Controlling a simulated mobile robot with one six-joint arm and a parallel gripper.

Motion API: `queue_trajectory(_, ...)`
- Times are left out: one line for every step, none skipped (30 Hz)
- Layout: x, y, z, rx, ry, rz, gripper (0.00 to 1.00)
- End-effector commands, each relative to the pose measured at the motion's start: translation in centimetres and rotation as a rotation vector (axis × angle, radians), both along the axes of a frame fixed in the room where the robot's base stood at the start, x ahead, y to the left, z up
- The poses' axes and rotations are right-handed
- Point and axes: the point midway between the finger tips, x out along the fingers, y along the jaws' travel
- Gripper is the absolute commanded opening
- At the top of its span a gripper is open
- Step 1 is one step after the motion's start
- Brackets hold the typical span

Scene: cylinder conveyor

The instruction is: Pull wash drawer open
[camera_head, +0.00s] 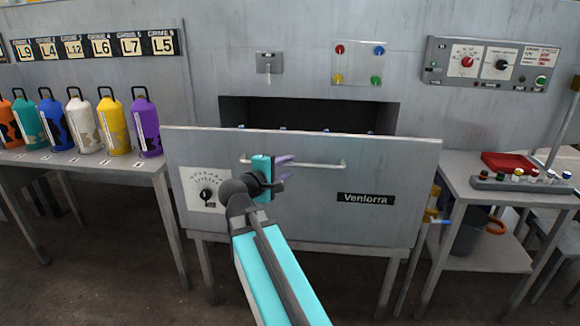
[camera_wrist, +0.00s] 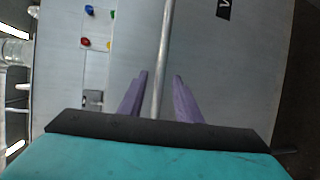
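The wash drawer has a wide grey front panel (camera_head: 300,215) with a dial at its left and a "Venlorra" label. In the head view the panel stands forward of the wall, with a dark opening behind its top edge. A straight metal handle bar (camera_head: 325,164) runs across the panel; it also shows in the wrist view (camera_wrist: 165,40). My gripper (camera_head: 290,168) is at the bar's left part. In the wrist view my gripper (camera_wrist: 161,75) is open, one purple finger on each side of the bar, with a gap to both. Whether the fingertips touch the panel is unclear.
Several coloured bottles (camera_head: 113,125) stand on a table at the left. A table at the right holds a red tray (camera_head: 506,161) and a rack of small capped vials (camera_head: 524,182). A dark bucket (camera_head: 468,232) is under it. Small tips show in the opening behind the panel.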

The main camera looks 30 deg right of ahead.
Motion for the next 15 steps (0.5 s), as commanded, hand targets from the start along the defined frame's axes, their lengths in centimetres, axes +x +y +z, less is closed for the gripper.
queue_trajectory(-0.5,0.8,0.2,-0.001,-0.001,0.002,0.31)
queue_trajectory(-0.7,1.2,0.3,-0.001,-0.001,0.002,0.31)
queue_trajectory(-1.0,1.8,0.4,0.000,-0.002,0.002,0.31)
queue_trajectory(-1.2,2.1,0.4,0.000,-0.002,0.002,0.31)
queue_trajectory(-1.2,2.1,0.1,0.000,-0.001,0.000,0.31)
queue_trajectory(-1.2,2.3,0.1,-0.001,-0.001,-0.001,0.31)
queue_trajectory(-1.3,2.4,0.2,0.000,-0.001,0.000,0.31)
queue_trajectory(-1.3,2.6,0.2,-0.001,-0.002,0.000,0.31)
queue_trajectory(-1.4,2.8,0.3,-0.001,-0.003,0.000,0.31)
queue_trajectory(-1.5,3.0,0.3,-0.001,-0.003,0.000,0.31)
queue_trajectory(-1.6,3.1,0.3,-0.001,-0.003,0.000,0.31)
queue_trajectory(-1.8,3.3,0.4,-0.001,-0.001,-0.001,0.31)
queue_trajectory(-1.8,3.5,0.4,-0.001,-0.001,-0.001,0.31)
queue_trajectory(-1.9,3.6,0.4,-0.001,-0.002,-0.001,0.31)
queue_trajectory(-2.0,3.9,0.5,-0.001,-0.003,0.000,0.31)
